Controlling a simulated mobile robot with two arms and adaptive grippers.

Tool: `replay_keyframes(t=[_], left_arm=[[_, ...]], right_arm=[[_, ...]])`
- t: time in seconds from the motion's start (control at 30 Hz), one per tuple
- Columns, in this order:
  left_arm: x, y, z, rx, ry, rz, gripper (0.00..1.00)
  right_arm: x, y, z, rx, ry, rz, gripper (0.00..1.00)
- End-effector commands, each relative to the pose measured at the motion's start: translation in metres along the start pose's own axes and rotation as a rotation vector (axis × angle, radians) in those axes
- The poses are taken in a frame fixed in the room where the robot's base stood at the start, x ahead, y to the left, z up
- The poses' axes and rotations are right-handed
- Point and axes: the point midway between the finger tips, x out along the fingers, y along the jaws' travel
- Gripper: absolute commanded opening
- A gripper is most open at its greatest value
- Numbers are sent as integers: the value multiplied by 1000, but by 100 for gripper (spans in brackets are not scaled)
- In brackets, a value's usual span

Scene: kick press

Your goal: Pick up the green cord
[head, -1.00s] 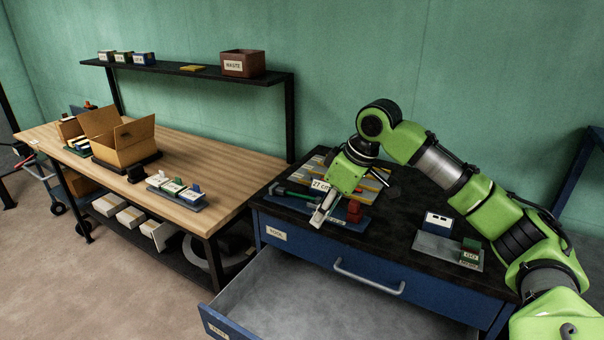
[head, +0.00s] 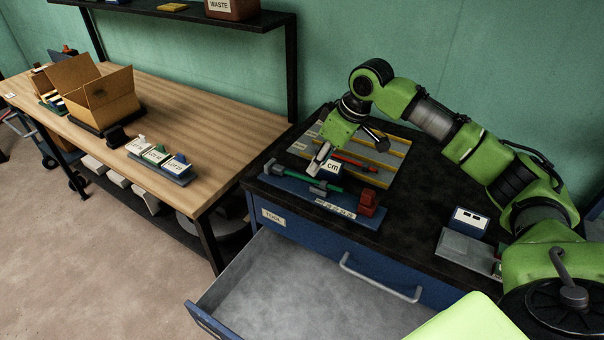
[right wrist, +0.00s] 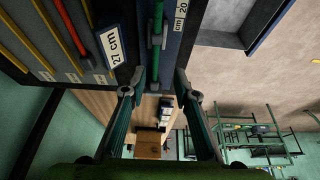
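The green cord (head: 308,180) is a thin straight green piece with grey end parts. It lies along a blue measuring base (head: 290,187) on the dark bench top. In the right wrist view the green cord (right wrist: 158,12) runs down from the top edge toward the space between my fingers. My right gripper (head: 318,168) is above the base, close to the cord in the head view. In the right wrist view my right gripper (right wrist: 160,78) is open, with nothing between its fingers. My left gripper is not in view.
A 27 cm label block (head: 331,166) stands right behind the cord. A red block (head: 368,202) sits at the base's right end. A red cord (head: 354,162) lies in the slotted rack (head: 392,150) behind. An open, empty drawer (head: 290,290) juts out in front.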

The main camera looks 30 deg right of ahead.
Motion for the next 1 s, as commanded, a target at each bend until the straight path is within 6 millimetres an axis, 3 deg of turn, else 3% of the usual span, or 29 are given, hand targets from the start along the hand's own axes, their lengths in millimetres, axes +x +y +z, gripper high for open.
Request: replay_keyframes(t=[0.33,0.6,0.87,0.9,1.0], left_arm=[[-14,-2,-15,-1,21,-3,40],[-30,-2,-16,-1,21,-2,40],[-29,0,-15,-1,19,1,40],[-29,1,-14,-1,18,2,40],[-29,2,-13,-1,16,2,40]], right_arm=[[30,2,-2,2,-2,0,28],[68,5,-5,0,0,1,28],[74,5,-4,-1,0,2,28],[74,5,-4,-1,0,2,25],[74,5,-4,-1,0,2,0]])
